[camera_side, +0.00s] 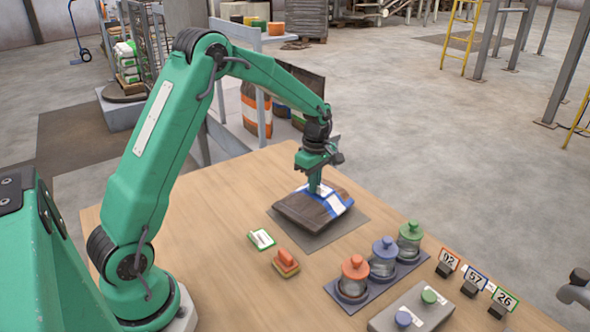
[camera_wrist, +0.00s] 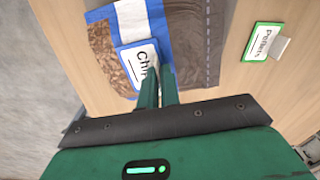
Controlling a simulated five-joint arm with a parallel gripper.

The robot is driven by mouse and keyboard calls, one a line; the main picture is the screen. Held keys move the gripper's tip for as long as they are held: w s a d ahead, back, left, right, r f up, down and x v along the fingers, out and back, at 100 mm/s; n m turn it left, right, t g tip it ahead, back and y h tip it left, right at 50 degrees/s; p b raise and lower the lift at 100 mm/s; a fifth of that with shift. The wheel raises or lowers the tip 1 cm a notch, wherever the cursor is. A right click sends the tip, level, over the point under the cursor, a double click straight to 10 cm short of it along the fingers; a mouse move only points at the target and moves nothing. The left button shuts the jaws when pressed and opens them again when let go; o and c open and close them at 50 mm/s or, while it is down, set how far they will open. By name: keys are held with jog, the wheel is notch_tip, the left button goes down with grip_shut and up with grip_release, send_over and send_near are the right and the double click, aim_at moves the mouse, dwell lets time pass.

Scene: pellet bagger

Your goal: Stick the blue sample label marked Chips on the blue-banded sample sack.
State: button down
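The blue-banded sample sack (camera_side: 299,208) lies on a grey mat in the side view. In the wrist view the sack (camera_wrist: 198,48) shows brown cloth, a blue band with a white panel, and a window of brown chips. The blue-edged Chips label (camera_wrist: 139,66) is at the white panel, its text partly covered by my finger. My gripper (camera_side: 316,187) points down over the sack. Its fingers (camera_wrist: 158,74) are close together at the label's right side and appear shut on it; the grip point is hidden. I cannot tell whether the label touches the sack.
A green Pellets label (camera_wrist: 262,43) with a raised tab lies on the table, beside an orange-handled block (camera_side: 286,263). Orange, blue and green-lidded jars (camera_side: 383,258) stand on a tray at the front right, near numbered tags (camera_side: 473,279) and a grey two-knob box (camera_side: 412,308).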

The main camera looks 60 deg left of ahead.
jog(key=shift+f, duration=0.25)
dwell(0.7)
jog(key=c, duration=1.5)
grip_release()
jog(key=shift+c, duration=0.2)
jog(key=shift+r, duration=0.15)
notch_tip(320, 180, up, 7)
jog(key=shift+f, duration=0.1)
jog(key=shift+r, duration=0.35)
